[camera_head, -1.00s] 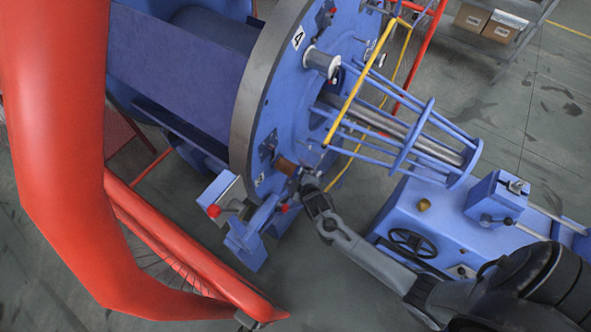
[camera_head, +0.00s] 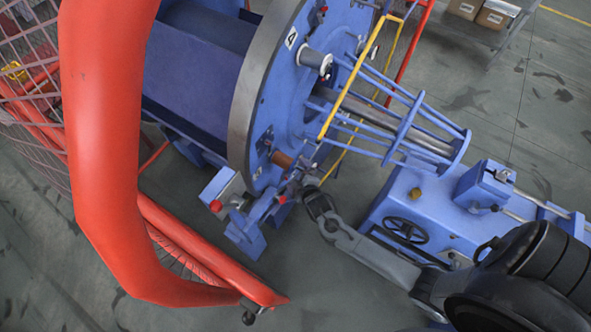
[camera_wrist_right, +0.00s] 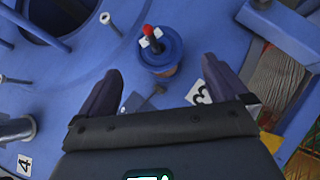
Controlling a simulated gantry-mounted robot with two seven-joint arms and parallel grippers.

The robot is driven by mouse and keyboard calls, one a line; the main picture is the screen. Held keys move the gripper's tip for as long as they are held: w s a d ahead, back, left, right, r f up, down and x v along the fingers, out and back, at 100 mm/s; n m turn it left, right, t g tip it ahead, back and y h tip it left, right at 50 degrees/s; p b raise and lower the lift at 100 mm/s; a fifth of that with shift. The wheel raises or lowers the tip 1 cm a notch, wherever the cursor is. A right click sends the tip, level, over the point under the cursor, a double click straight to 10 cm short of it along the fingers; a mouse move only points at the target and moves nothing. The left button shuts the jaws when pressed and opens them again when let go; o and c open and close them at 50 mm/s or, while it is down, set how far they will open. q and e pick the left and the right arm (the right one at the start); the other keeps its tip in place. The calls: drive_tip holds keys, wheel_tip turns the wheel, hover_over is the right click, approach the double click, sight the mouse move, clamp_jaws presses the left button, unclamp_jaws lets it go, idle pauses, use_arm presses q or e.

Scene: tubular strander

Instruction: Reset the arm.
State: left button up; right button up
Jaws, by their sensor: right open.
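My right gripper (camera_head: 308,190) is open and empty, beside the blue strander disc (camera_head: 278,115) at its lower side. In the right wrist view its two dark fingers (camera_wrist_right: 160,75) are spread apart. Just beyond them is a blue-flanged spool (camera_wrist_right: 157,50) with a red-tipped latch, mounted on the disc face. A brown spool (camera_head: 283,160) sits on the disc in the head view, a short gap from the gripper. My right arm comes in from the lower right. My left gripper is not in view.
A red tubular frame (camera_head: 105,200) with mesh fills the left. A yellow bar (camera_head: 350,75) crosses before the blue rod cage (camera_head: 405,130). A blue machine base with a handwheel (camera_head: 407,230) stands near my forearm. Cardboard boxes (camera_head: 495,14) are on a shelf. Lower-middle floor is clear.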

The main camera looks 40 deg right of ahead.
drive_tip(key=s+f, duration=0.2)
drive_tip(key=s, duration=0.3)
drive_tip(key=s+a+r+m+g+y+p, duration=0.1)
drive_tip(key=s+a+r+g, duration=0.3)
drive_tip(key=s+r, duration=0.4)
drive_tip(key=s+a+r+m+g+y, duration=0.3)
drive_tip(key=s+r, duration=0.5)
drive_tip(key=r, duration=0.3)
drive_tip(key=shift+s+a+m+g+p, duration=0.4)
drive_tip(key=shift+a+m, duration=0.2)
drive_tip(key=shift+a, duration=0.55)
drive_tip(key=shift+w, duration=0.1)
idle(1.2)
